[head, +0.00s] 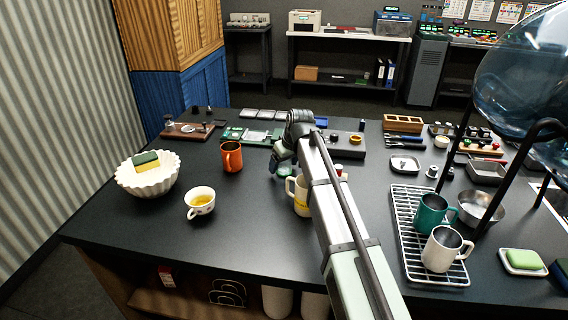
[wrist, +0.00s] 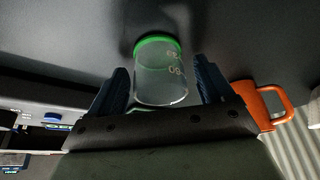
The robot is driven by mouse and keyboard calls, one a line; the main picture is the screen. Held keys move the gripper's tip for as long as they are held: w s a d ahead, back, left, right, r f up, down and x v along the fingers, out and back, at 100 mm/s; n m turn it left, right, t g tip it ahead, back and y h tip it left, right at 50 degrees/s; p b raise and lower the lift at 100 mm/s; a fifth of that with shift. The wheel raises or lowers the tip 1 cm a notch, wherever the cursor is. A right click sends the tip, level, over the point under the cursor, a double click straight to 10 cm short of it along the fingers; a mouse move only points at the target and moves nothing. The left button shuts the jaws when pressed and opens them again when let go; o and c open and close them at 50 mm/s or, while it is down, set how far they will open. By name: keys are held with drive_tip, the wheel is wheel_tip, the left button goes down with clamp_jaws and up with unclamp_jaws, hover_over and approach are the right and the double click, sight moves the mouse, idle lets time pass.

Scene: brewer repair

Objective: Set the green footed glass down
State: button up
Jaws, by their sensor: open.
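The green footed glass (wrist: 161,75) is clear, with pale markings on its side and a green foot at the end away from me. In the wrist view it is between the two dark fingers of my gripper (wrist: 161,74). The fingers are open, with a gap showing on each side of the glass. The foot is at the dark worktop with a shadow around it, and the glass looks upright. In the head view my gripper (head: 281,160) is low over the worktop, and only a bit of the green foot (head: 285,171) shows. My wrist hides the rest.
An orange mug (head: 231,157) stands left of my gripper. A cream mug (head: 299,196) is close in front, partly behind my arm. A green circuit board (head: 250,136) lies behind. A teacup (head: 200,202) and a white bowl (head: 148,182) are further left. A wire rack (head: 406,216) is right.

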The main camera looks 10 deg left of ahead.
drive_tip(key=v, duration=1.2)
drive_tip(key=shift+r, duration=0.1)
